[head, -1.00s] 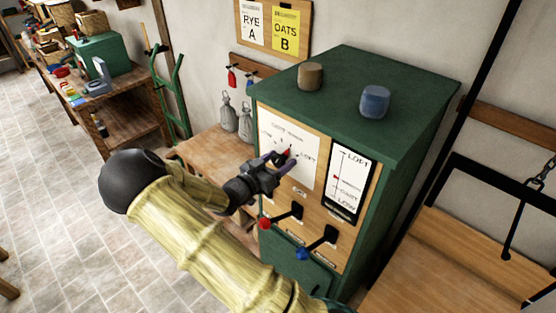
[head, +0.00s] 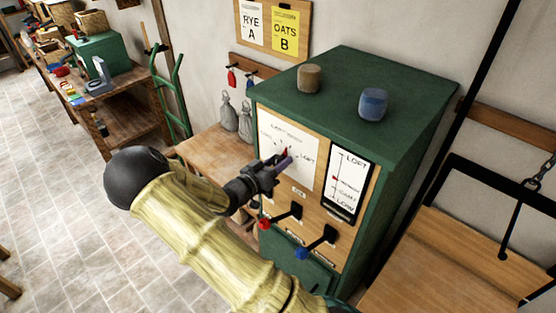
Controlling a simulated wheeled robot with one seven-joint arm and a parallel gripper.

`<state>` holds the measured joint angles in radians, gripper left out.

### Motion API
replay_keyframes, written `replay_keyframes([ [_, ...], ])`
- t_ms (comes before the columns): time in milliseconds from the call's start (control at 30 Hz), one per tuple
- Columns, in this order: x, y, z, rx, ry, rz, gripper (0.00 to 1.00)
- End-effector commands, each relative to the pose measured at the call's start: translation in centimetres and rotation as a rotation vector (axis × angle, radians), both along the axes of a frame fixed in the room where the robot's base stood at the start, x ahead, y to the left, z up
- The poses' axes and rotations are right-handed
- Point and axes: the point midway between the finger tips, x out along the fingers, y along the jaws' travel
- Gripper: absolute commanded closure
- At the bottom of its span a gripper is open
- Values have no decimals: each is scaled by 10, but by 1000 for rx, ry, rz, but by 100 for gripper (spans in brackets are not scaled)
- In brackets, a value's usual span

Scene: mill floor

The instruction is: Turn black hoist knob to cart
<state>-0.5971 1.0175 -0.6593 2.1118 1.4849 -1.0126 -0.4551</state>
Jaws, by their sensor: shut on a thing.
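The hoist panel is a white dial plate (head: 302,170) on the front of a green cabinet (head: 425,110). The knob on it is mostly hidden by my gripper; a red pointer tip (head: 285,152) shows just above the fingers. My gripper (head: 280,163) is at the plate, its fingers shut on the knob. "LOFT" is printed to the right of the knob; the other labels are too small or covered to read surely.
A black gauge (head: 349,183) marked LOFT at the top is right of the dial plate. Below are a red-tipped lever (head: 265,223) and a blue-tipped lever (head: 302,253). Brown (head: 309,78) and blue (head: 373,103) cylinders stand on the cabinet.

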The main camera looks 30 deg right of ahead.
Motion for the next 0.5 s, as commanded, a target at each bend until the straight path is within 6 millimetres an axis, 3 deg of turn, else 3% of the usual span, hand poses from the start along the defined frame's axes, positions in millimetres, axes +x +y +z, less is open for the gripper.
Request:
replay_keyframes([
  [500,1,0,3,-133,359,2,81],
])
